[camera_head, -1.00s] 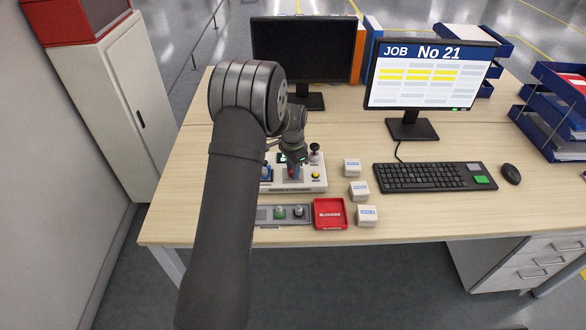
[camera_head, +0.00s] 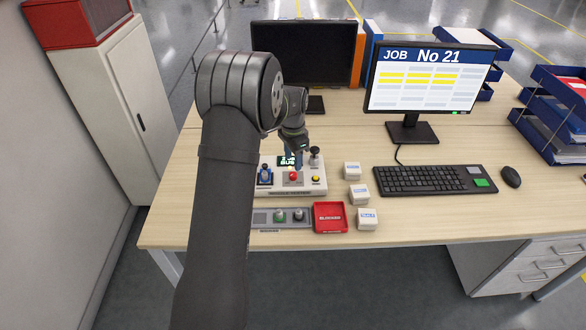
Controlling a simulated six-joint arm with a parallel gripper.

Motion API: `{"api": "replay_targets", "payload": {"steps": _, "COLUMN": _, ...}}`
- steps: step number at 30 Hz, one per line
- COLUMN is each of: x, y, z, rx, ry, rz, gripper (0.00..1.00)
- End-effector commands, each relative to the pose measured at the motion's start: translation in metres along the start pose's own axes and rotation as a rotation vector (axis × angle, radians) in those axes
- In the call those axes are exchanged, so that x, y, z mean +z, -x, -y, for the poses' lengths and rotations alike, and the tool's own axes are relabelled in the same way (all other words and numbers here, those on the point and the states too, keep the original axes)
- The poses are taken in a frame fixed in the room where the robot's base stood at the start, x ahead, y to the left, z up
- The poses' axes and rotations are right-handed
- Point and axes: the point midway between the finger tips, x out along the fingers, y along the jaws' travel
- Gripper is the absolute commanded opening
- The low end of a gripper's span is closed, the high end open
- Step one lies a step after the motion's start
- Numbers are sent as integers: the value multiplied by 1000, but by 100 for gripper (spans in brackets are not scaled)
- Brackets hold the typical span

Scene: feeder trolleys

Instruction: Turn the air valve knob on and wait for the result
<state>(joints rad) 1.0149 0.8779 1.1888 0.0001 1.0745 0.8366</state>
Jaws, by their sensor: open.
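A white control box (camera_head: 309,189) stands on the desk beside my arm. It carries a blue-based control (camera_head: 264,175) at its left, a red knob or button (camera_head: 293,176) in the middle, a yellow button (camera_head: 316,179) and a black-topped lever (camera_head: 315,154) at its right. A small display with green lettering (camera_head: 287,160) is behind the red one; its text is partly covered. Which control is the air valve knob I cannot tell. My gripper (camera_head: 298,164) is open, pointing down above the back of the box, just behind the red control. Its fingertips are small and hard to make out.
In front are a grey tray (camera_head: 262,218) with small round parts and a red tray (camera_head: 330,217). Several small white boxes (camera_head: 352,170) stand to the right, then a keyboard (camera_head: 435,179) and a lit monitor (camera_head: 432,78). A dark monitor (camera_head: 300,53) stands behind.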

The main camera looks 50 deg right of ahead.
Motion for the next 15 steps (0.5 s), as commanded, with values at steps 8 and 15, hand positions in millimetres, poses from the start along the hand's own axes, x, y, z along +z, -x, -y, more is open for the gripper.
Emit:
{"api": "replay_targets", "payload": {"steps": 8, "x": 0, "y": 69, "z": 1, "rx": -3, "ry": 0, "rz": -2, "gripper": 47}}
{"api": "replay_targets", "payload": {"steps": 15, "x": 0, "y": 102, "z": 0, "rx": 0, "ry": 0, "rz": 0, "gripper": 47}}
